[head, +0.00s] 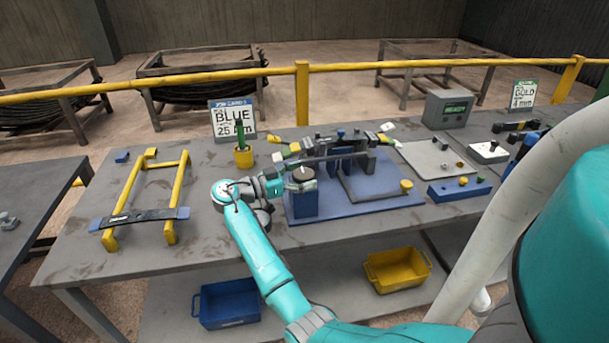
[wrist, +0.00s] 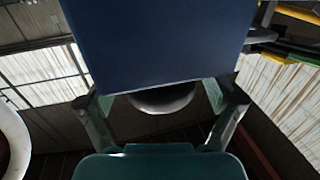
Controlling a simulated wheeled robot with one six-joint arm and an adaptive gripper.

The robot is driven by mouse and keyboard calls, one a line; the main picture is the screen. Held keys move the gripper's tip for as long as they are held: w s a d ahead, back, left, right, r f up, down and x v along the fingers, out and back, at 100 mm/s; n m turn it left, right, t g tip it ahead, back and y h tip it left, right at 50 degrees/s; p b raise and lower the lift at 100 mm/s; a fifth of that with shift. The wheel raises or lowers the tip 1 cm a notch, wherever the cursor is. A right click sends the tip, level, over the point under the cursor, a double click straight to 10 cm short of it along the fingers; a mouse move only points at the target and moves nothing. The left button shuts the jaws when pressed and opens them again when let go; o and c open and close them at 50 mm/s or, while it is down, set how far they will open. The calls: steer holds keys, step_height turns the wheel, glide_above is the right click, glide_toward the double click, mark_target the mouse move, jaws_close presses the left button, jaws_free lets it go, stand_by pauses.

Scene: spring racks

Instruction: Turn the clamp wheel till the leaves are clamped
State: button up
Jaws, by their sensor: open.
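The clamp wheel (head: 303,174) is a dark round disc on top of a blue block (head: 304,205) at the left end of the blue clamp fixture (head: 375,206). The dark leaves (head: 335,153) lie across the fixture's upright posts, behind and right of the wheel. My gripper (head: 297,186) is open at the wheel, low on its near left side. In the wrist view the blue block (wrist: 155,40) fills the top, and the wheel's rounded edge (wrist: 162,100) shows between my two spread fingers. I cannot tell whether either finger touches the wheel.
A yellow stand (head: 128,192) holding a dark leaf is at the left. A yellow cup (head: 244,157) and a BLUE 25 sign (head: 233,118) stand behind my arm. A grey plate (head: 437,158) and blue holder (head: 459,190) are right. Bins (head: 397,270) sit below.

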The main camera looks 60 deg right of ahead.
steer(key=v, duration=1.1)
steer(key=shift+w+a, duration=0.25)
steer(key=shift+a, duration=0.05)
